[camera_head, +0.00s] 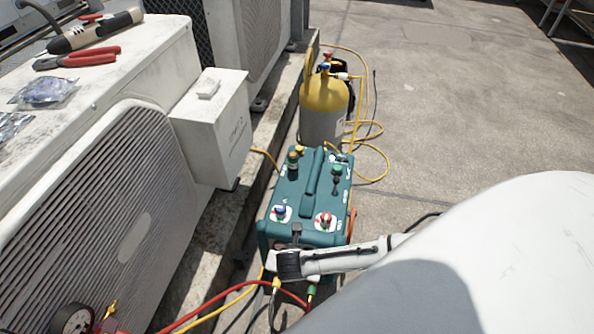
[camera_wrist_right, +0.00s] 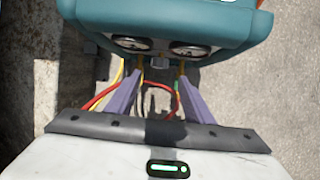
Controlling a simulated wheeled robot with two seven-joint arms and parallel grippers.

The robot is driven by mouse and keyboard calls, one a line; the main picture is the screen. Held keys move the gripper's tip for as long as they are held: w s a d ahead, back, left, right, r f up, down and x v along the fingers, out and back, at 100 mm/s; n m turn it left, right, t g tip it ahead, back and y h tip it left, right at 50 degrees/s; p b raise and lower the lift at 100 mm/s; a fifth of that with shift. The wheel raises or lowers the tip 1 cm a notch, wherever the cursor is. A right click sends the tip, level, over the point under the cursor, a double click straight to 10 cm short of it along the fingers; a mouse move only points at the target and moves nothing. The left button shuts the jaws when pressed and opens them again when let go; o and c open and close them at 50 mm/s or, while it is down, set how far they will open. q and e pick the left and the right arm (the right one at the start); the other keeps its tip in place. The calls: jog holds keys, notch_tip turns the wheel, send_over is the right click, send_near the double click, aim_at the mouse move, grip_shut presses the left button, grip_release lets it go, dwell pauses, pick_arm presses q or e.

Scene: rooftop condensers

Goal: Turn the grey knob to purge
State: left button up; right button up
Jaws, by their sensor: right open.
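The teal machine (camera_head: 262,232) stands upright on the rooftop, with a raised handle, a blue knob (camera_head: 281,211), a red knob (camera_head: 325,219) and small dark fittings on top. No knob is clearly grey; a small dark one (camera_head: 337,179) right of the handle is too small to make out. My right gripper (camera_head: 293,240) is low at the machine's near side. In the right wrist view its two purple fingers are apart with nothing between them (camera_wrist_right: 161,80). The machine's lower edge (camera_wrist_right: 165,12) and two gauges (camera_wrist_right: 190,48) lie just beyond the fingertips. My left gripper is out of view.
A yellow and grey cylinder (camera_head: 324,115) stands behind the machine, with yellow hoses. A white condenser (camera_head: 150,70) with pliers (camera_head: 78,60) on top borders the left. Red and yellow hoses (camera_head: 215,307) run below my right gripper. Open concrete lies at right.

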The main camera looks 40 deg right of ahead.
pick_arm(q)
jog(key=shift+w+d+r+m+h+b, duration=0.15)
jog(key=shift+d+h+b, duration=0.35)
jog(key=shift+b, duration=0.55)
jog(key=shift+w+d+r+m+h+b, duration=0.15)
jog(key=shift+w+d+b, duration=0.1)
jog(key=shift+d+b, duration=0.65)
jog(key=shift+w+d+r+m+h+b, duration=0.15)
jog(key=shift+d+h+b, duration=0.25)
jog(key=shift+b, duration=0.8)
pick_arm(e)
jog(key=shift+x, duration=5.15)
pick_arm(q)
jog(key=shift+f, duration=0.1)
pick_arm(e)
jog(key=shift+d, duration=0.1)
